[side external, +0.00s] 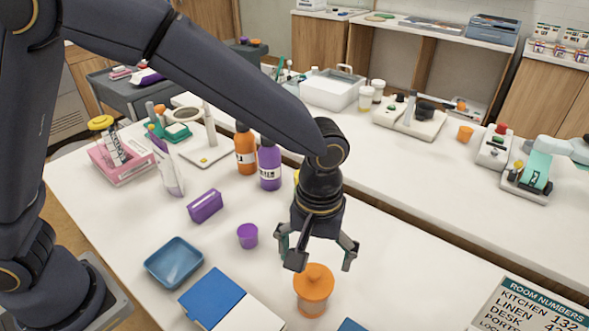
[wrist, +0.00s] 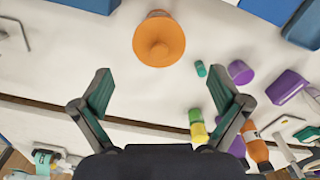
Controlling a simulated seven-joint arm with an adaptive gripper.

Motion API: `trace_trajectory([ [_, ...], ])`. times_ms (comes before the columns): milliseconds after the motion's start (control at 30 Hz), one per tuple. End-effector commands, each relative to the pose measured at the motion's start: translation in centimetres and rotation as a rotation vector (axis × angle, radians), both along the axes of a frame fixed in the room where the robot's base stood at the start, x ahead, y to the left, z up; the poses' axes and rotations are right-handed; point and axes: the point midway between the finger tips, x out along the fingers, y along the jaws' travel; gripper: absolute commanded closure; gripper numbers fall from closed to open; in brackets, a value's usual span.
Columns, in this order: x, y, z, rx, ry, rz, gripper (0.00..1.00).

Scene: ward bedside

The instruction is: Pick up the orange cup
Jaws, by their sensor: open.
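The orange cup (side external: 314,287) stands upright on the white table at the front, with an orange lid that has a knob on top. In the wrist view the orange cup (wrist: 158,40) is seen from above, beyond my fingertips and roughly centred between them. My gripper (side external: 317,258) is open and empty, above and slightly behind the cup in the side view. Its two fingers (wrist: 162,84) are spread wide in the wrist view and do not touch the cup.
Near the cup are a small purple cup (side external: 247,236), a blue-and-white box (side external: 222,302), a blue tray (side external: 174,262) and a purple box (side external: 205,206). Orange (side external: 246,150) and purple (side external: 269,165) bottles stand behind. A room-numbers sign (side external: 535,306) is at the right.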

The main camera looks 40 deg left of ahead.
Motion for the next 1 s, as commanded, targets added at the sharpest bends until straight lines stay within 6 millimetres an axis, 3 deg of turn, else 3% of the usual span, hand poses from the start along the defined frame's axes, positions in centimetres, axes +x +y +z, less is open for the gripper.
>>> trace_trajectory([
  [33,-0.1,0.1,-1.4,0.004,0.006,0.001,0.02],
  [200,0.0,0.1,-4.8,0.002,0.003,0.001,0.02],
  [467,0.1,0.1,-7.1,0.001,0.001,0.001,0.02],
  [700,0.3,0.0,-10.7,0.002,0.003,0.002,0.02],
  [1000,0.3,0.0,-11.7,-0.001,-0.001,0.001,0.02],
])
